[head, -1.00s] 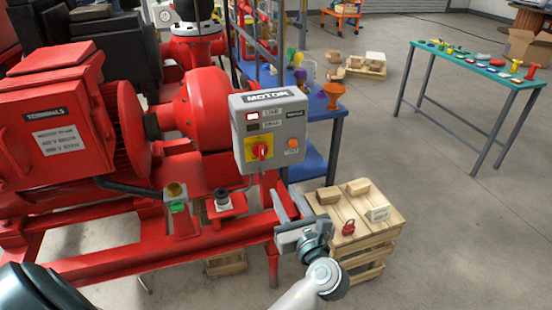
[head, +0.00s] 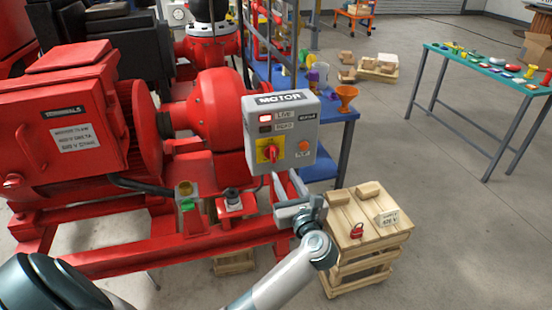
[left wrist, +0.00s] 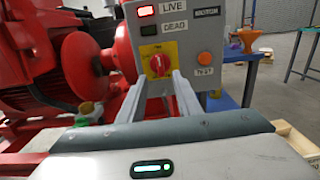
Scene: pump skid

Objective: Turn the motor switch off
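The grey motor box (head: 306,150) stands on the red skid, with a red rotary switch (head: 271,153) on a yellow plate at its lower left. The switch also shows in the left wrist view (left wrist: 160,64), with the LIVE lamp (left wrist: 146,11) lit red above it and the DEAD lamp (left wrist: 149,30) dark. My left gripper (head: 288,186) is just below the box, fingers pointing up toward it. In the left wrist view its two fingers (left wrist: 160,94) are apart, below the switch, with nothing between them. My right gripper is not in view.
A wooden crate (head: 345,250) with a red padlock (head: 356,230) on top stands right of my left gripper. An orange test button (head: 304,146) is beside the switch. A blue shelf and a green-topped table (head: 490,66) stand farther back.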

